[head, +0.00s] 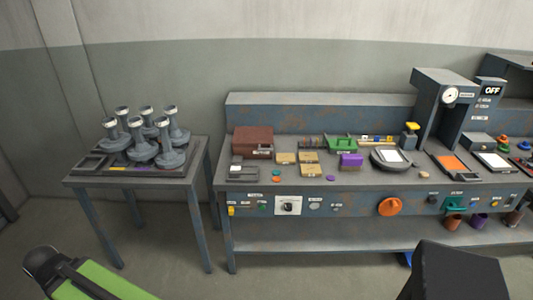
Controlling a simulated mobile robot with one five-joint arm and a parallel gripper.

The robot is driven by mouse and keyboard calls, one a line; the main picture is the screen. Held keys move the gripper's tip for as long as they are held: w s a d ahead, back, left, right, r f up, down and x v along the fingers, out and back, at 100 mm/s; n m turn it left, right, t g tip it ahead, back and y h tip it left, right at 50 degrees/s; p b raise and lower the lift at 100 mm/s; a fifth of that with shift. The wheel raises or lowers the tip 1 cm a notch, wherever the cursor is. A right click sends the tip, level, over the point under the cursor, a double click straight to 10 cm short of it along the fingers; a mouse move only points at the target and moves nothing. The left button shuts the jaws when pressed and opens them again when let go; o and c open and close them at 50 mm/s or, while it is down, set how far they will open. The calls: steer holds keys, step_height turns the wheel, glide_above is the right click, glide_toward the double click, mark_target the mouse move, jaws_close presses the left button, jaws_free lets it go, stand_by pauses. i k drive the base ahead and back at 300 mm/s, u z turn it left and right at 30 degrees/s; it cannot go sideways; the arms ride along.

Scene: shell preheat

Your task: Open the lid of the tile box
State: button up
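A reddish-brown box (252,138) stands at the back left of the long workbench and looks closed. It has a small pale label low on its front. I take it for the tile box, but the label is too small to read. No gripper fingers show in the head view, so I cannot tell where my gripper is relative to the box.
The long workbench (228,178) holds tan blocks (310,157), a green piece (342,144), a purple block (350,160) and a press (440,105). A side table (75,181) with several grey pedestal-like items (142,150) stands left, across a narrow gap. Dark and green shapes fill the lower corners.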

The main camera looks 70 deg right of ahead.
mark_target(261, 137)
steer(key=z, duration=0.1)
steer(key=i, duration=0.95)
steer(key=u, duration=0.05)
